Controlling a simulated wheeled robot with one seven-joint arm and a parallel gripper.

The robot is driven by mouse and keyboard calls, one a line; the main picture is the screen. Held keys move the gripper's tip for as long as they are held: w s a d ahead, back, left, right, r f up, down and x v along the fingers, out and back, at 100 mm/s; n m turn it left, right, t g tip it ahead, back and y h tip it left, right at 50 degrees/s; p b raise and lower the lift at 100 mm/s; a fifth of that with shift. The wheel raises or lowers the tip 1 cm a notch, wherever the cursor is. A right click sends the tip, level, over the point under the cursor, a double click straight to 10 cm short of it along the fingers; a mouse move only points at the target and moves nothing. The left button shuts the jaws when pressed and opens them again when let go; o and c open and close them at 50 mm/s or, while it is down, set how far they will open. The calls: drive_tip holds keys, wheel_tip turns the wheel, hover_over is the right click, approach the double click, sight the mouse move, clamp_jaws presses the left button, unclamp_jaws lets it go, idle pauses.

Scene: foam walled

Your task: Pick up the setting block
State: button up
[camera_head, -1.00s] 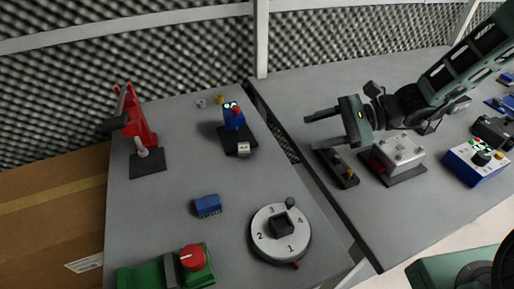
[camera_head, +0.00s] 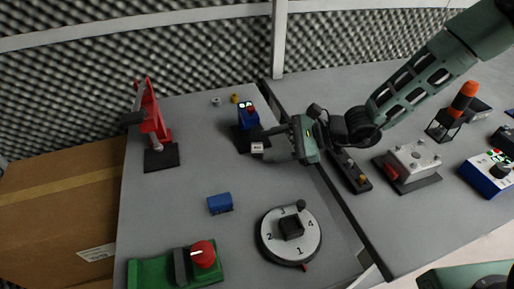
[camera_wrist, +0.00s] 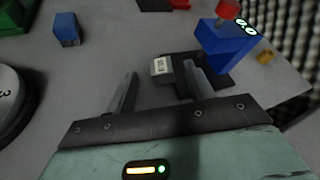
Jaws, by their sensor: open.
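A small grey block with a white printed label (camera_head: 257,148), which I take as the setting block, sits at the front of the blue gauge's dark base. In the wrist view the labelled block (camera_wrist: 161,70) shows just beyond and between my fingertips, closer to the right finger. My gripper (camera_head: 270,143) is open and empty, reaching in from the right beside the block. In the wrist view my gripper (camera_wrist: 159,77) has its fingers apart. I cannot tell how high the fingers are above the table.
The blue gauge (camera_head: 249,117) with a red top and lit display stands right behind the block. A blue block (camera_head: 220,203), a numbered dial (camera_head: 290,236), a green fixture with a red knob (camera_head: 203,254) and a red clamp (camera_head: 152,118) share this table. A gap separates the right table.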

sight(257, 150)
drive_tip(key=shift+x, duration=1.4)
clamp_jaws()
drive_tip(key=shift+r, duration=0.15)
